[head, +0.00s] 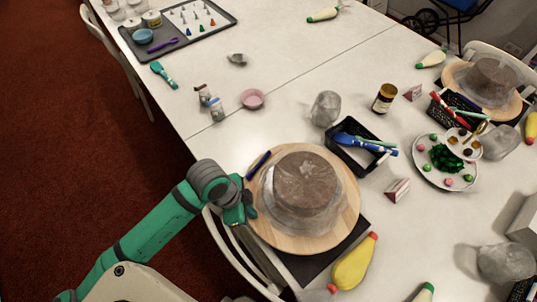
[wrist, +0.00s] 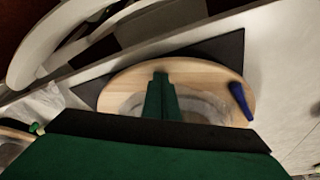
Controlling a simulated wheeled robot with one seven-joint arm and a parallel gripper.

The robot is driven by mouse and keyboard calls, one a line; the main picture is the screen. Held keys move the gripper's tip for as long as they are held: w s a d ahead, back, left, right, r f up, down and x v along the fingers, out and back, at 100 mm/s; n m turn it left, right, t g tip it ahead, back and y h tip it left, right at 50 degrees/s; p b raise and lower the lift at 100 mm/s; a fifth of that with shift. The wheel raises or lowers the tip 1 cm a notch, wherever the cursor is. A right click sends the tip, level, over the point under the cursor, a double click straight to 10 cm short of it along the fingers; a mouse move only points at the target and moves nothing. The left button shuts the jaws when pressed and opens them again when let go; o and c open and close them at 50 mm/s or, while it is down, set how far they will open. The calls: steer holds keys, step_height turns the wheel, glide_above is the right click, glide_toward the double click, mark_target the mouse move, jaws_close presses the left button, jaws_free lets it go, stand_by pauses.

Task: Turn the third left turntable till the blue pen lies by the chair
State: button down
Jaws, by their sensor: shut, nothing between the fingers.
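A round wooden turntable (head: 343,207) stands near me on a dark square mat, with a brown cake under a clear cover (head: 306,180) on it. It also shows in the wrist view (wrist: 200,70). A blue pen (head: 258,165) lies on its far left rim in the head view, and on the right side of the board in the wrist view (wrist: 240,100). My gripper (head: 247,206) is shut and empty at the turntable's left edge; its closed fingers (wrist: 161,82) overlap the board in the wrist view. Whether they touch it I cannot tell. A white chair (head: 238,262) stands at the table edge below my gripper.
A second turntable (head: 520,103) with a cake stands at the upper right. A black basket (head: 345,156) with blue-handled tools sits close behind the near turntable. A yellow piping bag (head: 353,262) lies at its front right. Jars, a pink bowl (head: 252,98) and a grey tray (head: 190,45) lie farther back.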

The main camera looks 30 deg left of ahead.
mark_target(267, 232)
steer(key=shift+s+d, duration=0.45)
steer(key=shift+d, duration=0.5)
steer(key=shift+s+d, duration=0.4)
steer(key=shift+d, duration=0.6)
steer(key=shift+s+d, duration=0.45)
steer(key=shift+d, duration=0.5)
steer(key=shift+r, duration=1.4)
steer(key=shift+a, duration=0.1)
steer(key=a, duration=0.2)
steer(key=w+a, duration=0.1)
steer(key=a, duration=0.3)
steer(key=shift+w+a, duration=0.25)
steer(key=shift+a, duration=0.05)
steer(key=w+a, duration=0.1)
steer(key=w, duration=0.1)
steer(key=w+a, duration=0.3)
steer(key=shift+w, duration=0.3)
steer(key=shift+f, duration=0.25)
